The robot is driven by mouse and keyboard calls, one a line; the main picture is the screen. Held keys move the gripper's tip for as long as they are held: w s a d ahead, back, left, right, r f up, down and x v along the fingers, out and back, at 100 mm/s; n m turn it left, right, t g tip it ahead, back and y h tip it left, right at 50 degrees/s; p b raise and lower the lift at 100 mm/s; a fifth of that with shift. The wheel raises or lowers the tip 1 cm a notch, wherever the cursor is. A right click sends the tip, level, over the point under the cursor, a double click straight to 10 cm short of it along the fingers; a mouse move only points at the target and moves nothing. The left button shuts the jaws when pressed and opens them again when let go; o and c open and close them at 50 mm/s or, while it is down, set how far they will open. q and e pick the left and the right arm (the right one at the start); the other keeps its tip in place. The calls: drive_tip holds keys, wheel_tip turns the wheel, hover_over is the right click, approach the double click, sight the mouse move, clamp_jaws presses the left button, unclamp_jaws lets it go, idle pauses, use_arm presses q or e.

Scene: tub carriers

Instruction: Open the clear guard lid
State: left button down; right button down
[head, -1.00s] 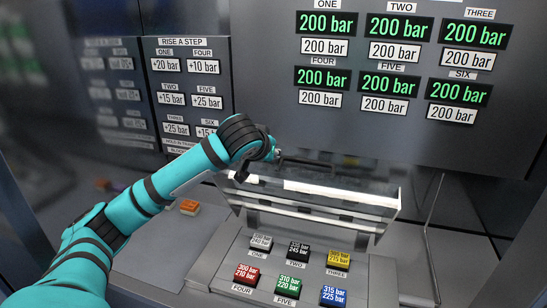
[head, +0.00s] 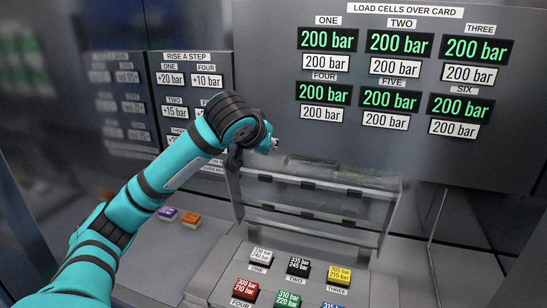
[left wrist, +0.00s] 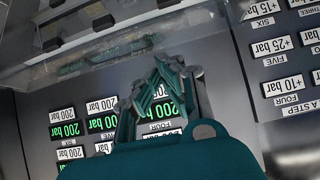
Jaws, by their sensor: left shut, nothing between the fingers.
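The clear guard lid (head: 345,200) stands raised on its hinge side behind the block of coloured buttons (head: 297,267) in the head view. It is steeply tilted, and the buttons in front of it are uncovered. My left gripper (head: 272,143) is at the lid's upper left corner, beside its top edge; I cannot tell whether they touch. In the left wrist view, the gripper's fingers (left wrist: 168,72) are shut and empty, in front of the display panel. The lid (left wrist: 130,42) shows there across the top left. My right gripper is in neither view.
The panel of green pressure displays (head: 408,70) rises behind the lid. A panel of step labels (head: 190,80) is on the left, partly behind my left arm. A purple button (head: 168,213) and an orange button (head: 191,219) sit on the left deck.

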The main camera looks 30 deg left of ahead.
use_arm(q)
drive_tip(key=shift+s+d+r, duration=0.25)
drive_tip(key=shift+s+r, duration=0.1)
drive_tip(key=shift+r, duration=0.2)
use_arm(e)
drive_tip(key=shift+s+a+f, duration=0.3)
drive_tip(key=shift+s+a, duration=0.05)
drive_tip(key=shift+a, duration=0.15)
